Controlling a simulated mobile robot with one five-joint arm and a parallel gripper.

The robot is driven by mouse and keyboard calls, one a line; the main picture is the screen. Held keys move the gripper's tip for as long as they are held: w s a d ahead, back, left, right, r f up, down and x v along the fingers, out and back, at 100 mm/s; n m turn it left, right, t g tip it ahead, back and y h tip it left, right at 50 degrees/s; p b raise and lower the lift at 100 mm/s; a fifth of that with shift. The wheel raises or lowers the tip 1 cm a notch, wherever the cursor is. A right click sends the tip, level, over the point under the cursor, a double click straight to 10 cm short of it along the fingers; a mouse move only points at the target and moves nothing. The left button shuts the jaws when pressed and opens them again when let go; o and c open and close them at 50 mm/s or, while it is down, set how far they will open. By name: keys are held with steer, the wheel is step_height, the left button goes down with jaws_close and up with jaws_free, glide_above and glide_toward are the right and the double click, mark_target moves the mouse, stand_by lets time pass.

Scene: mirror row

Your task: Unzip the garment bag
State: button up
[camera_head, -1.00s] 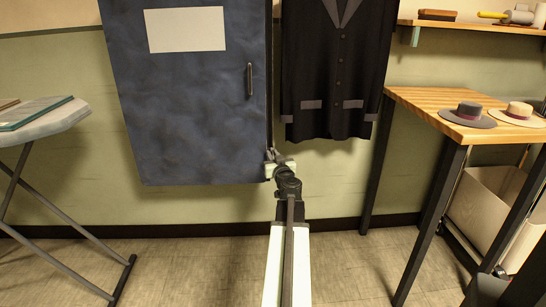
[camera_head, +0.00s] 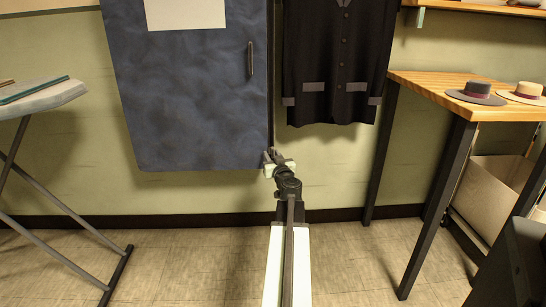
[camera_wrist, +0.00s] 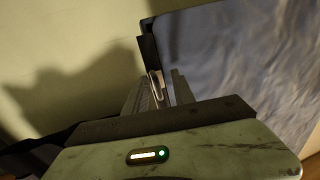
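The dark blue garment bag (camera_head: 190,100) hangs on the wall at centre-left, with a strap-like handle (camera_head: 250,58) on its right side. A dark strip, seemingly the zipper, runs along its right edge. My gripper (camera_head: 271,154) is at that edge, close to the bag's lower right corner. In the wrist view the bag (camera_wrist: 240,60) fills the right side. A small metal pull (camera_wrist: 156,84) shows at the bag's edge, between the fingertips of my gripper (camera_wrist: 163,88). The fingers stand a little apart, and a narrow dark gap shows beside the pull. Contact with the pull is not clear.
A dark jacket (camera_head: 335,70) hangs just right of the bag. A wooden table (camera_head: 420,82) with two hats stands at the right, with a bin (camera_head: 490,190) below. An ironing board (camera_head: 40,102) is at the left. The floor between is clear.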

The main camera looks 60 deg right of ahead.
steer(key=shift+s, duration=0.1)
steer(key=v, duration=0.7)
steer(key=shift+s+a, duration=0.2)
steer(key=shift+s, duration=0.05)
